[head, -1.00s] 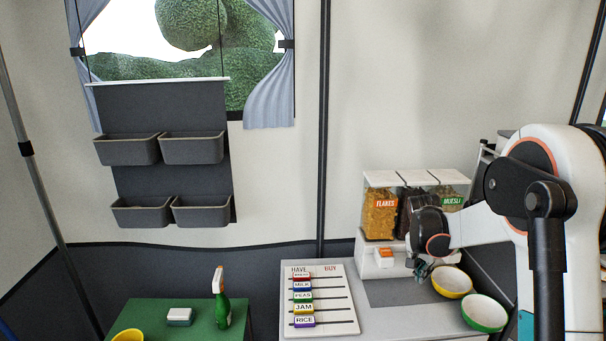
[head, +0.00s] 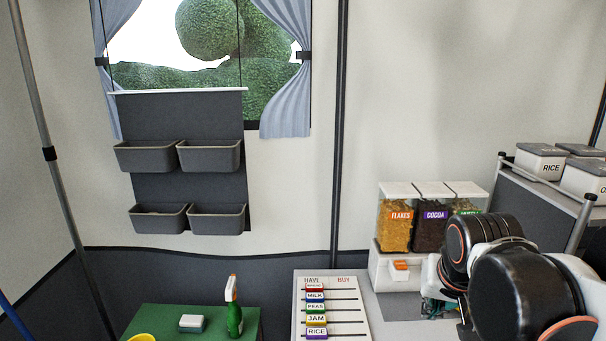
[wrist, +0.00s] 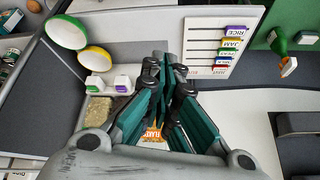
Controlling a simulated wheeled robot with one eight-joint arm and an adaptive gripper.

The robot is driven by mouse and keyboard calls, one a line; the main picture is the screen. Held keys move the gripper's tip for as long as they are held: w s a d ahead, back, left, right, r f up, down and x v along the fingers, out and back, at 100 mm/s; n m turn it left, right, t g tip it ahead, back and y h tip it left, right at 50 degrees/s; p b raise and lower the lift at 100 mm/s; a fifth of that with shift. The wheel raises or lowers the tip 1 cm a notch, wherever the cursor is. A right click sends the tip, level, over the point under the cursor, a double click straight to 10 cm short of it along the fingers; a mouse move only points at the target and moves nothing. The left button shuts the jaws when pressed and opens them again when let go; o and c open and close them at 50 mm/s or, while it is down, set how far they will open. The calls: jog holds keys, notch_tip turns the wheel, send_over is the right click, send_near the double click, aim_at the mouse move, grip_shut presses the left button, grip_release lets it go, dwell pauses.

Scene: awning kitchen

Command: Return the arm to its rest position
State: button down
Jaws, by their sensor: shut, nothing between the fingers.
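My gripper (wrist: 168,62) points away from the camera in the wrist view, its teal fingers drawn together with nothing held. In the head view my folded arm covers the lower right. A bit of the teal gripper (head: 432,306) shows beside the arm, in front of the cereal dispenser (head: 398,268). The dispenser holds flakes, cocoa and a third, partly hidden bin. In the wrist view, part of its flakes label shows behind the fingers.
The have/buy board (head: 345,318) lies on the counter left of my arm. Yellow (wrist: 93,60) and green (wrist: 66,32) bowls show in the wrist view. A rack (head: 530,205) with labelled containers stands at right. A green table (head: 160,318) holds a spray bottle (head: 234,310).

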jog(key=s+a+f+n+t+y, duration=0.1)
jog(key=s+a+f+n, duration=0.1)
jog(key=s, duration=0.8)
jog(key=shift+s+a+f+n+t, duration=0.15)
jog(key=shift+s+a+n+t, duration=0.15)
jog(key=shift+a+n, duration=0.65)
